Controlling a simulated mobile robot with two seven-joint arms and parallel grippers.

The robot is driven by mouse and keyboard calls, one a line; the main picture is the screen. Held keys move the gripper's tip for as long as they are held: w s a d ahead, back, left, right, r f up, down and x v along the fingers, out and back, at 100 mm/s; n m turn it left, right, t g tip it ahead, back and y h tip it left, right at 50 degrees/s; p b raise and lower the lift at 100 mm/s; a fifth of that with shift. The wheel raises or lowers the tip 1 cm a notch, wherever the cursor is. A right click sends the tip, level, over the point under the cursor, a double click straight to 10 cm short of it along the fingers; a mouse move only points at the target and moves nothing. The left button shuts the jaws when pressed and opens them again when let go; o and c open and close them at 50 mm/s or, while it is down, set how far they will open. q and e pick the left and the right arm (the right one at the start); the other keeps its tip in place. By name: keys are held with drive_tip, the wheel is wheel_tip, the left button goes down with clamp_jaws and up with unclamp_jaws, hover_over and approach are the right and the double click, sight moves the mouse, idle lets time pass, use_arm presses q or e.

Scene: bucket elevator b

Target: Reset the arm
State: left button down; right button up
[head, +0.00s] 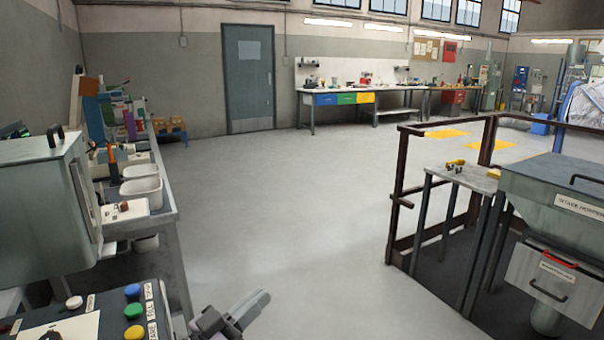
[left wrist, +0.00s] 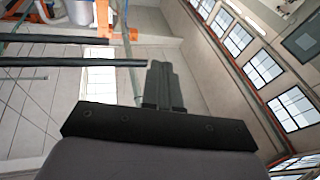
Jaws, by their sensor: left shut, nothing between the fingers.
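My left gripper (head: 250,308) shows at the bottom of the head view, right of the control panel. It is shut with nothing between its fingers and is over the open floor. In the left wrist view the shut fingers (left wrist: 165,85) point up the picture, with walls and windows behind them. My right gripper is in neither view.
A control panel (head: 100,318) with coloured buttons and a grey-green cabinet (head: 45,215) stand at left. A bench with white bins (head: 142,191) runs behind them. A railing (head: 397,200) and hopper machine (head: 560,195) stand at right. The middle floor (head: 280,210) is clear.

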use_arm(q)
drive_tip(key=s+a+f+n+g+y, duration=0.1)
drive_tip(key=s+a+f+y, duration=0.3)
drive_tip(key=s+f, duration=0.4)
drive_tip(key=s+a+f+n+g+y, duration=0.2)
drive_tip(key=s+a+f+y, duration=0.2)
drive_tip(key=s+f, duration=0.4)
drive_tip(key=s+a+f+n+g+y, duration=0.1)
drive_tip(key=s+a+f+y, duration=0.3)
drive_tip(key=s+f, duration=0.4)
drive_tip(key=shift+s+f+n+g, duration=0.35)
drive_tip(key=shift+f+n+g, duration=0.05)
drive_tip(key=shift+f+n, duration=0.2)
